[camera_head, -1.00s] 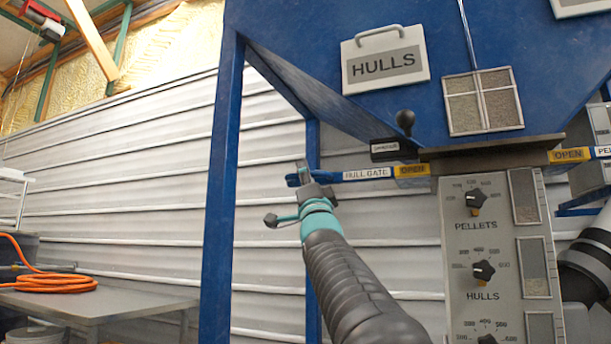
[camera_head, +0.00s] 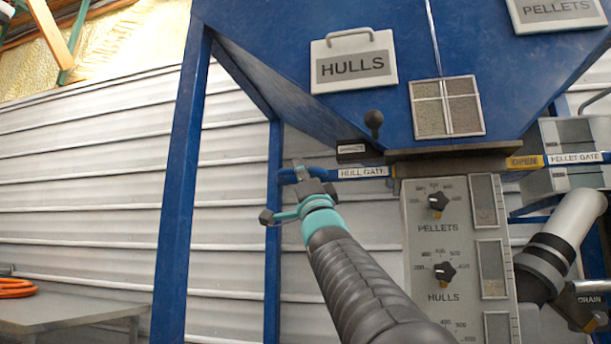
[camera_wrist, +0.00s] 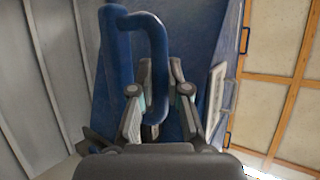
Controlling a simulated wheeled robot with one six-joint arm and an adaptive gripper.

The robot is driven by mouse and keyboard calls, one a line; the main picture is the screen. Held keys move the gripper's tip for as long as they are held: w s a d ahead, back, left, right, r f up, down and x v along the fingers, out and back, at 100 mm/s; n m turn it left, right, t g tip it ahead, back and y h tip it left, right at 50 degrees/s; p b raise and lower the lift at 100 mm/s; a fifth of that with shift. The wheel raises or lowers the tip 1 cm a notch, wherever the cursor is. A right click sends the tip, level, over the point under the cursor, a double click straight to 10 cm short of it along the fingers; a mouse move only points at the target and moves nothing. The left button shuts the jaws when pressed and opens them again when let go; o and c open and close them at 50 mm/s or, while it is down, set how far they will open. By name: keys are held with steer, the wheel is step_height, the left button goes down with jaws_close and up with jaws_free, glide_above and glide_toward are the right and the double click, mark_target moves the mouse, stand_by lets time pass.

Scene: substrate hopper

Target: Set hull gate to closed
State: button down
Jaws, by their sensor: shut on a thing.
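The hull gate (camera_head: 362,173) is a flat blue bar with a white HULL GATE label, under the blue hopper. Its label sits close to the brown gate housing (camera_head: 450,160), and no yellow OPEN label shows on it. Its blue looped handle (camera_wrist: 158,50) rises between the fingers in the wrist view. My gripper (camera_head: 301,172) is at the bar's left end, shut on the handle. In the wrist view my gripper (camera_wrist: 160,75) has a finger on each side of the loop.
The pellet gate (camera_head: 575,158) at the right shows a yellow OPEN label. A black-knobbed lever (camera_head: 374,122) stands just above the hull gate. A control panel (camera_head: 455,260) with dials is below. A blue post (camera_head: 182,190) stands left of my arm.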

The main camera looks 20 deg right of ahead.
steer(key=c, duration=1.1)
jaws_free()
steer(key=shift+s+d, duration=0.1)
steer(key=shift+d, duration=0.15)
steer(key=shift+c, duration=0.2)
steer(key=shift+a, duration=0.1)
steer(key=shift+s+f, duration=0.35)
steer(key=v, duration=1.1)
